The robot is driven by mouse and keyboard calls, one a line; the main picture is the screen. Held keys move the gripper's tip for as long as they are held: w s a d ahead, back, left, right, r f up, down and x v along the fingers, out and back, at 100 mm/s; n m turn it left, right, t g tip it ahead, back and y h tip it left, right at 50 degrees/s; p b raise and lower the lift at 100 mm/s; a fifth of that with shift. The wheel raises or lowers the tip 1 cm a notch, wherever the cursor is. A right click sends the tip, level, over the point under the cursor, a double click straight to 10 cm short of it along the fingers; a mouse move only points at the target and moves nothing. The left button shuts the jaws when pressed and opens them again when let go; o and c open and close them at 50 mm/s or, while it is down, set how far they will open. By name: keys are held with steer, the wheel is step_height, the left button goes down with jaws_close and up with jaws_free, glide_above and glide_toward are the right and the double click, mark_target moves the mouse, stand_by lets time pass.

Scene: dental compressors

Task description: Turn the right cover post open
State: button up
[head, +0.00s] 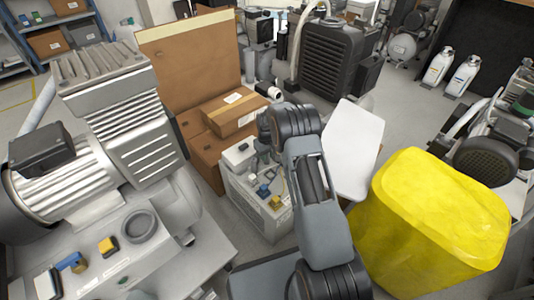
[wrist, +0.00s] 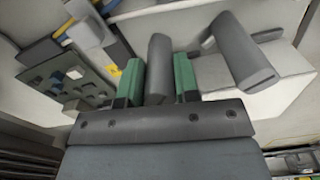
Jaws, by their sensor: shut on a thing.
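In the wrist view, my gripper (wrist: 158,84) has its green-padded fingers closed around a grey rounded cover post (wrist: 158,62). A second grey post (wrist: 240,50) stands apart to its right, by a pale block. I cannot tell from this view which of the two is the right cover post. In the head view, my arm reaches down to a pale cabinet unit (head: 245,202) with small blue and yellow parts on it. My own arm hides most of the gripper and the posts there.
A large yellow bin (head: 428,215) stands right of my arm, and a white panel (head: 350,148) leans behind it. Cardboard boxes (head: 235,113) sit behind the cabinet. A big grey compressor (head: 95,165) fills the left. A dark panel with knobs (wrist: 65,77) shows left in the wrist view.

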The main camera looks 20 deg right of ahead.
steer(key=shift+m+p, duration=0.3)
steer(key=shift+m, duration=1.1)
steer(key=o, duration=0.9)
step_height(320, 180, up, 14)
steer(key=p, duration=0.5)
steer(key=shift+f, duration=0.1)
